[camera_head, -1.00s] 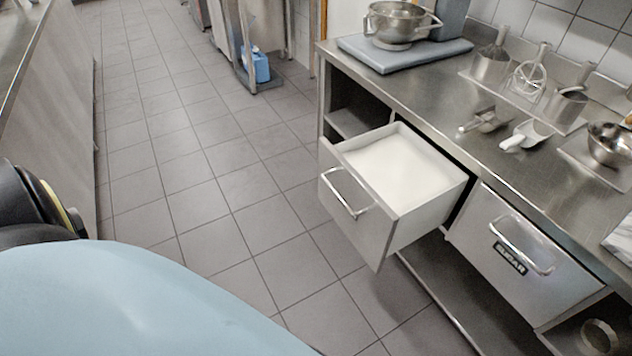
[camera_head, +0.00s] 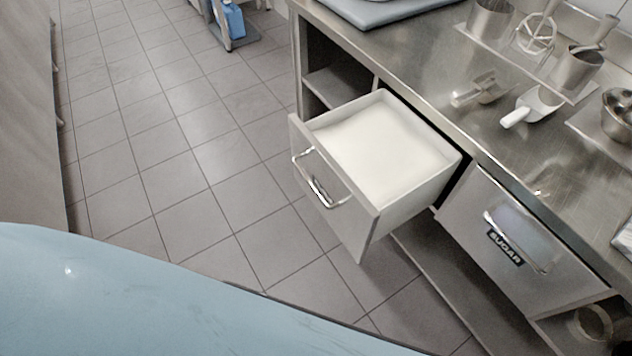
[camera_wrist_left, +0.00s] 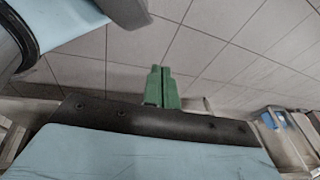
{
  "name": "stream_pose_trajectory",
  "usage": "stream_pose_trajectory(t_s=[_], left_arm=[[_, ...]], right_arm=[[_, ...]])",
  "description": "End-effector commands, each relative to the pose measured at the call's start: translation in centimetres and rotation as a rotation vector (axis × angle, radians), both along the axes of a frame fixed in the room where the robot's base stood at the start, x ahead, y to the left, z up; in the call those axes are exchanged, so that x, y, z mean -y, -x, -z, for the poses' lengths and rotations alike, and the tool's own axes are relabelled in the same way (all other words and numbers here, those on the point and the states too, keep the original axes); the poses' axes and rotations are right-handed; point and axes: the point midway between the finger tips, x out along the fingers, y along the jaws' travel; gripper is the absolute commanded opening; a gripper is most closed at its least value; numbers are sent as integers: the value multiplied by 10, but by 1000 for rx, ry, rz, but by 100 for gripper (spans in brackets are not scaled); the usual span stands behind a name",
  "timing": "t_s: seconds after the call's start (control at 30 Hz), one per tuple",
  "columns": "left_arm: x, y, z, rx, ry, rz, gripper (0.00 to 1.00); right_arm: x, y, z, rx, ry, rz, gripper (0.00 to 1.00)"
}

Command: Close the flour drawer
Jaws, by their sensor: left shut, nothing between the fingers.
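The flour drawer (camera_head: 330,190) is pulled well out from under the steel counter. It is full of white flour (camera_head: 385,150) and has a metal bar handle (camera_head: 320,185) on its front. My left gripper (camera_wrist_left: 160,75) shows in the left wrist view with its green fingers together and nothing between them, over the tiled floor. The drawer cannot be made out clearly in that view. In the head view no gripper shows, only a pale blue part of my own body along the bottom left.
A shut drawer labelled SUGAR (camera_head: 510,235) is right of the flour drawer. Scoops (camera_head: 530,105) and metal utensils lie on the counter (camera_head: 450,70). The tiled floor (camera_head: 180,150) left of the open drawer is clear. A blue container (camera_head: 232,20) stands at the back.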

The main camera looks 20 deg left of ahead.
Motion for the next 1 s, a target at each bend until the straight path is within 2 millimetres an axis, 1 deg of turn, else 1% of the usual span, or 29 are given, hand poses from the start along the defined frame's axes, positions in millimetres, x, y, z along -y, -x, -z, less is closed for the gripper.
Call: stream_pose_trajectory(t_s=[0.03, 0.07, 0.1, 0.17, 0.2, 0.27, 0.3, 0.37, 0.4, 0.47, 0.5, 0.53, 0.6, 0.7, 0.83, 0.93, 1.0], left_arm=[[-13, -36, 8, 109, -58, 144, 0], [-18, -59, 5, 180, -102, 244, 0], [-25, -89, -2, 279, -175, 386, 0], [-34, -133, -17, 426, -309, 603, 0], [-37, -160, -30, 522, -411, 743, 0], [-40, -195, -53, 656, -583, 947, 0], [-40, -215, -70, 742, -710, 1079, 0], [-38, -240, -96, 859, -918, 1262, 0], [-34, -252, -113, 930, -1060, 1373, 0], [-27, -265, -137, 1019, -1275, 1517, 0], [-22, -271, -151, 1069, -1413, 1600, 0], [-18, -274, -161, 1102, -1512, 1652, 0], [-10, -278, -180, 1159, -1723, 1749, 0], [-1, -278, -198, 1211, -1946, 1832, 0], [6, -278, -210, 1237, -2094, 1874, 0], [12, -283, -213, 1241, -2122, 1880, 0], [17, -291, -214, 1240, -2122, 1879, 0]], right_arm=[[2, -12, 16, 9, 4, 2, 43], [4, -21, 20, 15, 7, 5, 43], [5, -33, 25, 23, 11, 7, 43], [9, -51, 29, 35, 18, 11, 43], [11, -63, 31, 43, 23, 12, 43], [13, -79, 33, 54, 29, 16, 43], [15, -88, 33, 60, 34, 17, 43], [18, -103, 31, 70, 41, 19, 43], [20, -111, 30, 77, 46, 19, 43], [22, -122, 26, 86, 51, 22, 43], [23, -128, 23, 91, 55, 22, 43], [24, -132, 21, 95, 58, 22, 43], [25, -139, 16, 103, 63, 22, 43], [26, -146, 9, 109, 68, 22, 43], [27, -150, 3, 114, 71, 23, 43], [27, -151, 0, 115, 71, 23, 43], [26, -151, -1, 115, 70, 23, 43]])
